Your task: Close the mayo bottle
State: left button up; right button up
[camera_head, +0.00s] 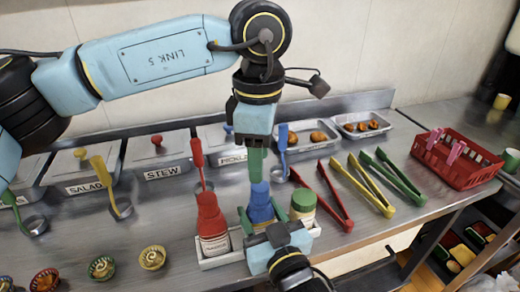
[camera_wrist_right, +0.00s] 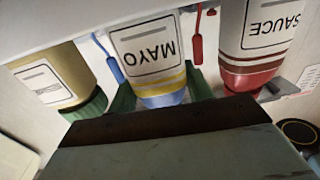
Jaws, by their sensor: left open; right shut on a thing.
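The mayo bottle (camera_wrist_right: 152,50) stands upright in a white rack, with its label upside down in the right wrist view. In the head view its blue top (camera_head: 261,212) shows, with a narrower blue upper part (camera_head: 259,190) directly beneath my left gripper. My left gripper (camera_head: 257,178) points down, open, its green fingers at or just above that blue part; I cannot tell if they touch it. My right gripper (camera_head: 262,222) comes from the front and is shut on the mayo bottle, with green fingers on both sides in the wrist view (camera_wrist_right: 162,95). The lower bottle is hidden in the head view.
A red sauce bottle (camera_head: 211,222) stands close left of the mayo and a green-capped bottle (camera_head: 303,203) close right, in the same white rack (camera_head: 222,259). Red tongs (camera_head: 335,198) lie to the right. Lidded containers and hanging ladles stand behind; small cups are at front left.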

aim_at(260, 186)
pick_arm(q)
jog(key=n, duration=0.5)
jog(key=shift+r+n, duration=0.3)
jog(key=shift+n, duration=0.1)
jog(key=n, duration=0.4)
jog(key=shift+s+d+r, duration=0.1)
jog(key=shift+r, duration=0.1)
jog(key=shift+f, duration=4.05)
jog(key=c, duration=1)
jog(key=o, duration=1.1)
